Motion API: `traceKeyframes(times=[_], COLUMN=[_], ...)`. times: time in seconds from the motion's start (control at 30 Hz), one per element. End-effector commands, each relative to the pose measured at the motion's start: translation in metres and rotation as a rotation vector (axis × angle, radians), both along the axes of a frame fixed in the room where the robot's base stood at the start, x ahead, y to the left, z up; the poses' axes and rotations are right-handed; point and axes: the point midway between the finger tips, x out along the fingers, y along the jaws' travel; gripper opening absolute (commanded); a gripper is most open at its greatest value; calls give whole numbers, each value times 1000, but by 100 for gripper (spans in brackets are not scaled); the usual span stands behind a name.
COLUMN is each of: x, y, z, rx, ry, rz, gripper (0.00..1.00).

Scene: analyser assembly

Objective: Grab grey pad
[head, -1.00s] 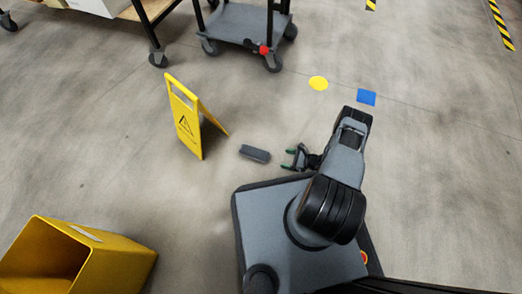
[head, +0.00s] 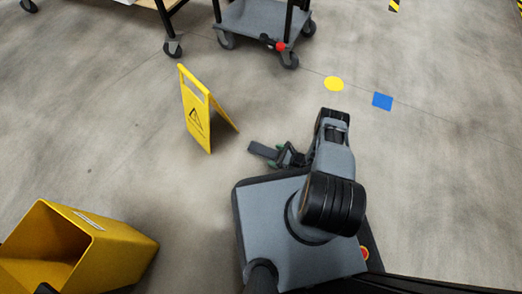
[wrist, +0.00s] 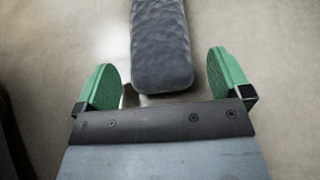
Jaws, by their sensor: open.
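The grey pad (head: 262,150) lies on the floor just left of my gripper in the head view. In the wrist view the dark grey pad (wrist: 161,45) runs down from the top edge, and its near end lies between the two green fingers. My gripper (wrist: 172,80) is open, with a gap to the pad on both sides. In the head view my gripper (head: 283,157) is at the pad's right end, and its fingers partly overlap that end. I cannot tell the height between fingers and pad.
A yellow warning sign (head: 197,115) stands on the floor left of the pad. A yellow bin (head: 115,252) is at the lower left. A grey cart (head: 262,20) stands at the back. Yellow (head: 333,83) and blue (head: 382,101) markers lie on open floor.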

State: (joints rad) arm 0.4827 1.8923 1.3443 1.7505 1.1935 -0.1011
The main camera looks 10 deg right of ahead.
Motion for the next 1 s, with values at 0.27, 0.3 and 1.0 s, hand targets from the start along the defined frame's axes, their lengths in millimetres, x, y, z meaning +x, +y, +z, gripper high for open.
traceKeyframes(times=[0.27, 0.3, 1.0], x=[1, 1, 1], y=[0, 0, 2], z=[-1, -1, -1], rx=[0, 0, 0], ry=[0, 0, 0], rz=[-6, -6, -3], gripper=[96, 95, 38])
